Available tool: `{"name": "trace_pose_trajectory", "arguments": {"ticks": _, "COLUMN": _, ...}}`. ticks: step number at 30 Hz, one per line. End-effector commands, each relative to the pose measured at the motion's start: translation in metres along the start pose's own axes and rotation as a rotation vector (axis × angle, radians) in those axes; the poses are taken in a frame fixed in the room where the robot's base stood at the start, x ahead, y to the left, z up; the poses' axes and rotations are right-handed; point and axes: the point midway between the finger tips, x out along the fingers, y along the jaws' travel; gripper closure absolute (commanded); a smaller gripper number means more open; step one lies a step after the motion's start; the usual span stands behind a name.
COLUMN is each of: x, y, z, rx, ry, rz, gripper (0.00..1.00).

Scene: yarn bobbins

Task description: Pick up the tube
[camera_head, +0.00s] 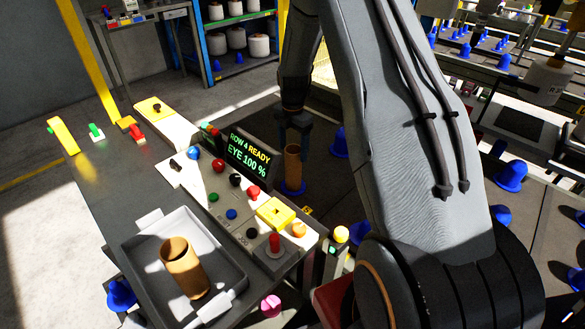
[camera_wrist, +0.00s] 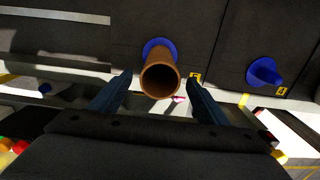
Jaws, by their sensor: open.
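A brown cardboard tube (camera_head: 292,163) stands upright on a blue peg base (camera_head: 293,188) beyond the control desk. In the wrist view, the same tube (camera_wrist: 160,80) shows its open round end, with the blue base (camera_wrist: 157,46) behind it. My gripper (camera_head: 294,138) points down at the top of this tube, its jaws open and empty. In the wrist view, one finger lies to the left of the tube and one to the right, with gaps on both sides. Whether the fingertips reach below the tube's rim I cannot tell. A second brown tube (camera_head: 184,268) stands in a grey tray.
The grey tray (camera_head: 150,287) sits on the desk. The control panel has a lit display (camera_head: 248,155) and several coloured buttons close to the left of my gripper. Other blue pegs stand nearby, one at upper right (camera_head: 340,142) and one in the wrist view (camera_wrist: 263,72).

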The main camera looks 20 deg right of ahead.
Motion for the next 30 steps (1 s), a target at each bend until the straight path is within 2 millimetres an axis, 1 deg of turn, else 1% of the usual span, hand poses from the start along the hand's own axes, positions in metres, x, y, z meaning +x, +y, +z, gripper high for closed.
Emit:
{"name": "trace_pose_trajectory", "arguments": {"ticks": 4, "x": 0.010, "y": 0.000, "z": 0.000, "rx": 0.000, "ry": 0.000, "rz": 0.000, "gripper": 0.31}}
{"name": "trace_pose_trajectory", "arguments": {"ticks": 13, "x": 0.045, "y": 0.001, "z": 0.001, "rx": -0.003, "ry": 0.001, "rz": -0.001, "gripper": 0.31}}
{"name": "trace_pose_trajectory", "arguments": {"ticks": 18, "x": 0.053, "y": 0.002, "z": 0.001, "rx": -0.002, "ry": -0.001, "rz": 0.001, "gripper": 0.31}}
{"name": "trace_pose_trajectory", "arguments": {"ticks": 24, "x": 0.054, "y": 0.002, "z": 0.001, "rx": -0.002, "ry": -0.001, "rz": 0.001, "gripper": 0.31}}
{"name": "trace_pose_trajectory", "arguments": {"ticks": 26, "x": 0.054, "y": 0.002, "z": 0.001, "rx": -0.002, "ry": -0.001, "rz": 0.001, "gripper": 0.39}}
{"name": "trace_pose_trajectory", "arguments": {"ticks": 30, "x": 0.053, "y": 0.002, "z": 0.001, "rx": -0.002, "ry": -0.001, "rz": 0.001, "gripper": 0.63}}
